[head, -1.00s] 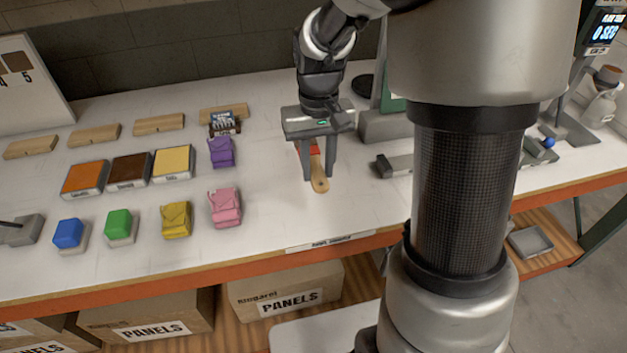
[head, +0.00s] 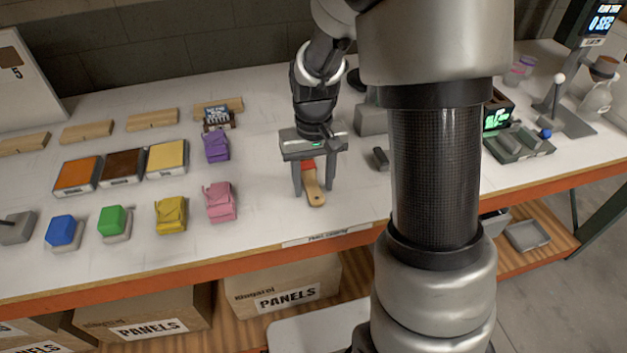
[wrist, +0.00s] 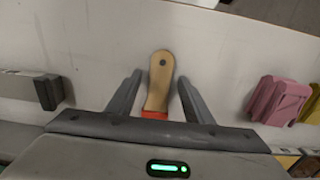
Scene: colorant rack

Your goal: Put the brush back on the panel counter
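The brush (head: 315,192) has a light wooden handle with a dark hole near its end and a red part at the other end. It appears to lie flat on the white panel counter (head: 258,220), handle toward the front edge. My gripper (head: 312,185) is above it, fingers pointing down on either side of the handle. In the wrist view the brush (wrist: 160,80) lies between the fingers of my gripper (wrist: 158,78), with a gap on both sides. The gripper is open. The far end of the brush is hidden under the gripper body.
A pink pouch (head: 220,202) and a purple pouch (head: 216,146) stand to the left, with several colour blocks and trays beyond. A small grey block (head: 381,158) sits to the right.

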